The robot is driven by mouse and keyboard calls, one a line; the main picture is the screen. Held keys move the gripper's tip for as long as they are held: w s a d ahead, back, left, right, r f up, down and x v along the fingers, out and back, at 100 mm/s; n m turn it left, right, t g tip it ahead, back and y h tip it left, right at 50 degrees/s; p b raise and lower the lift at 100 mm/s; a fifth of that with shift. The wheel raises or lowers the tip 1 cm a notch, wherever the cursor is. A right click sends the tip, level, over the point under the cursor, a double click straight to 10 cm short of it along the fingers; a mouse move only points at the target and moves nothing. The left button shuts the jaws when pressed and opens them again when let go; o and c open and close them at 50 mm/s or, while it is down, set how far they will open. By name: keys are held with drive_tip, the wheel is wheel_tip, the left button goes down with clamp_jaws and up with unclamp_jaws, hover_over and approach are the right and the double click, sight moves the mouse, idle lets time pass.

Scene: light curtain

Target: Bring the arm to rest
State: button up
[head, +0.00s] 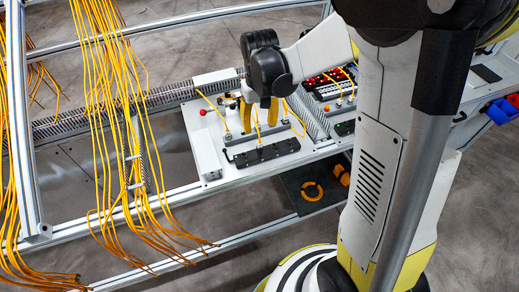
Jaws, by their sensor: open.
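My arm comes down from the top right and reaches left over the workbench. Its dark wrist hangs above a white board (215,172) on the bench. My gripper (259,122) points down, with its two yellow fingers spread apart. Nothing shows between the fingers except a thin yellow cable on the board behind them. The fingertips are close to the board's fittings; I cannot tell whether they touch anything. A black connector block (265,153) lies just below the fingertips in the picture.
Bundles of yellow cables (125,130) hang from the metal frame (25,120) at left. A black panel with red parts (335,82) sits right of my gripper. An orange ring (312,191) lies on a lower dark shelf. Blue and red bins (500,112) are at far right.

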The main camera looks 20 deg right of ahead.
idle(0.3)
drive_tip(key=s+a+r+t+b, duration=0.1)
drive_tip(key=s+r+t, duration=0.6)
drive_tip(key=s, duration=0.8)
drive_tip(key=shift+s+a+r+b, duration=0.2)
drive_tip(key=shift+r+b, duration=0.65)
drive_tip(key=shift+r, duration=0.9)
drive_tip(key=shift+w, duration=0.1)
